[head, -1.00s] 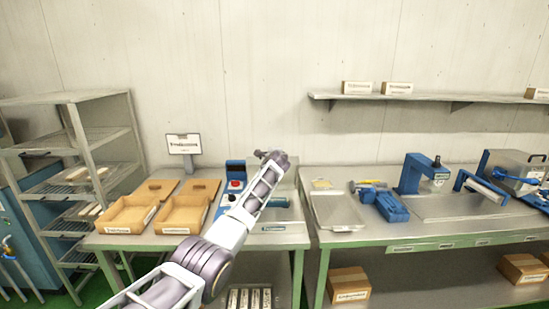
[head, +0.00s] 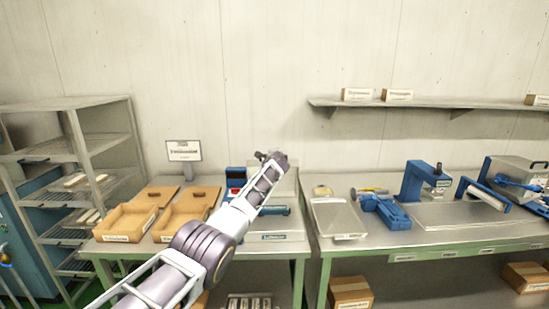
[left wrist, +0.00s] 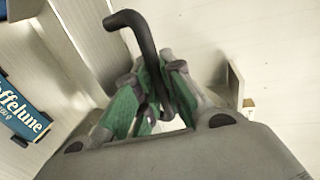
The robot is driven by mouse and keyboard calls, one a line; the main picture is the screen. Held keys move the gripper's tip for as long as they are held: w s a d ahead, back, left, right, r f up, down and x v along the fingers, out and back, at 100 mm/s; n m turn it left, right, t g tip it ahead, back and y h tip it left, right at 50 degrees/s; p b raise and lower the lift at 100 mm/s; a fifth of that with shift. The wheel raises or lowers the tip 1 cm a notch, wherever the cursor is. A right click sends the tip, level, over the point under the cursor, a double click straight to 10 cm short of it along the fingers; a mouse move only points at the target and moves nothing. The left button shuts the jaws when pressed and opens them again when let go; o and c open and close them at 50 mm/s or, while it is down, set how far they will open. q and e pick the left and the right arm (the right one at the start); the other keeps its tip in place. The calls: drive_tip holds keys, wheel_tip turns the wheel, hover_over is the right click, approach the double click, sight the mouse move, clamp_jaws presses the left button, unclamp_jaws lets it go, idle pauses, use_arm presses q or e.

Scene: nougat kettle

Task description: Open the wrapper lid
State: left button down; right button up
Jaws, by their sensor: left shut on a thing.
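The wrapper (head: 287,237) stands on the left table, partly hidden behind my left arm. Its pale lid (head: 287,182) appears raised, standing up behind the arm. My left gripper (head: 272,158) is at the lid's upper left edge in the head view. In the left wrist view, a dark bent handle (left wrist: 141,36) passes between the green finger pads of my left gripper (left wrist: 160,90), which is shut on it. How the handle joins the lid is hidden. My right gripper is in neither view.
A blue control box (head: 235,178) stands left of the arm. Open cardboard trays (head: 125,222) and a sign (head: 184,151) are farther left, beside a wire rack (head: 75,150). A metal tray (head: 340,218) and blue machines (head: 425,178) stand on the right table.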

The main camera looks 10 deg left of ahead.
use_arm(q)
drive_tip(key=shift+r, duration=0.1)
drive_tip(key=c, duration=1.8)
unclamp_jaws()
drive_tip(key=shift+v, duration=0.75)
drive_tip(key=v, duration=1)
drive_tip(key=shift+s, duration=0.25)
drive_tip(key=shift+d, duration=0.1)
